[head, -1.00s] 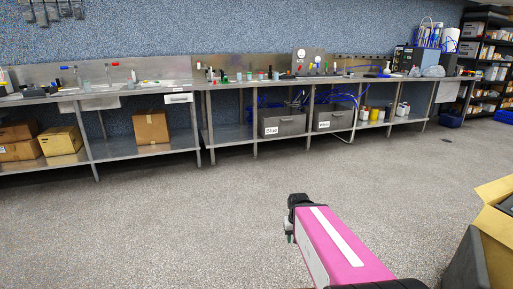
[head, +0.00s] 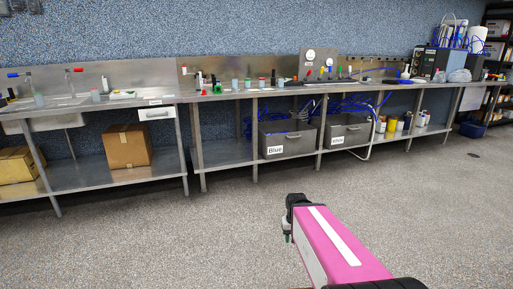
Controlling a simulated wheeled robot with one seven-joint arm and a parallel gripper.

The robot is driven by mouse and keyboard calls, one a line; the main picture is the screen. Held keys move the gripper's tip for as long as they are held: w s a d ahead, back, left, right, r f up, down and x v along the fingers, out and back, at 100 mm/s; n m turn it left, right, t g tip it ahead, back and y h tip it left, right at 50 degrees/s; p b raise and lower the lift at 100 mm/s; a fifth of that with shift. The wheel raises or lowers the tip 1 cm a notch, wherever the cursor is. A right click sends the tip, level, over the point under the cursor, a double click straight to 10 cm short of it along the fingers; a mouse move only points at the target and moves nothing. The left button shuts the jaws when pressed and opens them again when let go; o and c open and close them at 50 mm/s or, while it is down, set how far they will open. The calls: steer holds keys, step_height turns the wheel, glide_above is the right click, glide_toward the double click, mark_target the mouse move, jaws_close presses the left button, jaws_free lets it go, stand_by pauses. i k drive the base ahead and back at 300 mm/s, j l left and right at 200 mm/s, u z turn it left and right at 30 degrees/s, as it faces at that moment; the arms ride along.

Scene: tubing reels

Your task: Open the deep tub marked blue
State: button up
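The deep tub marked blue (head: 284,146) is a grey bin with a white label reading "Blue". It stands on the lower shelf under the steel bench, right of the picture's middle, with blue tubing behind and above it. A similar grey tub (head: 345,138) stands to its right; its label is hard to read. My arm, with a pink link, reaches in from the bottom right. My gripper (head: 288,232) is at its dark far end, over open floor, well short of the tubs. Its fingers are too small to judge.
The steel bench (head: 225,95) runs along the wall, with bottles, cups and tools on top. Its legs (head: 201,155) stand on both sides of the tubs. Cardboard boxes (head: 127,146) are on the left shelf. White and yellow containers (head: 392,124) stand right of the tubs. The floor (head: 190,240) in front is clear.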

mark_target(301, 139)
steer(key=i, duration=1.85)
steer(key=i+u, duration=0.15)
steer(key=i, duration=0.4)
steer(key=i+l+u, duration=0.1)
steer(key=i, duration=0.4)
steer(key=i+l+u, duration=0.15)
steer(key=i, duration=0.4)
